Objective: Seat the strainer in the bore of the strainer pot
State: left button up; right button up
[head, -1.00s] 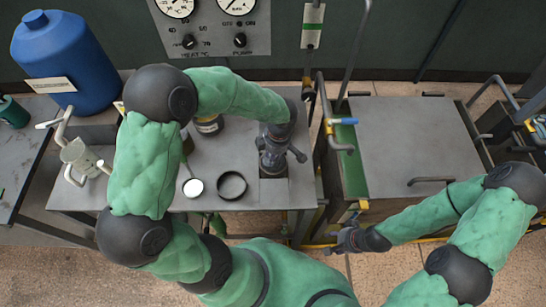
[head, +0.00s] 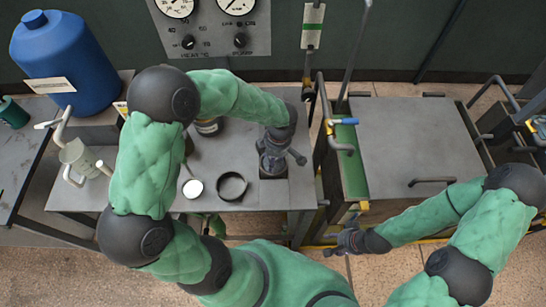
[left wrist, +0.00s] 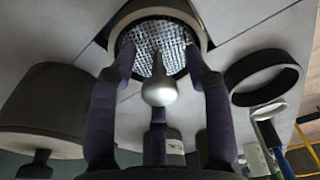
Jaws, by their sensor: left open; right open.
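The strainer (left wrist: 150,45) is a silvery mesh disc with a rounded metal knob (left wrist: 158,90). It shows in the left wrist view inside the thick round rim of the strainer pot (left wrist: 194,12). The mesh appears to lie within the bore; how deep it sits I cannot tell. My left gripper (left wrist: 157,65) is open, its fingers on either side of the knob and apart from it. In the head view the left gripper (head: 273,158) is over the right part of the bench and mostly hides the pot. My right gripper (head: 350,240) is open and empty, away from the bench.
A black ring (head: 232,187) and a small white-topped round piece (head: 193,188) lie on the bench (head: 225,155) left of the left gripper. A dark jar (head: 208,127) stands behind my left arm. A metal jug (head: 82,160) is at far left.

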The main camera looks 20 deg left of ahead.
pick_arm(q)
jog(key=shift+r, duration=0.3)
notch_tip(320, 180, up, 12)
jog(key=d+p, duration=0.1)
jog(key=p, duration=0.1)
jog(key=shift+w+d+f, duration=0.15)
jog(key=shift+w+f, duration=0.05)
jog(key=shift+f, duration=0.05)
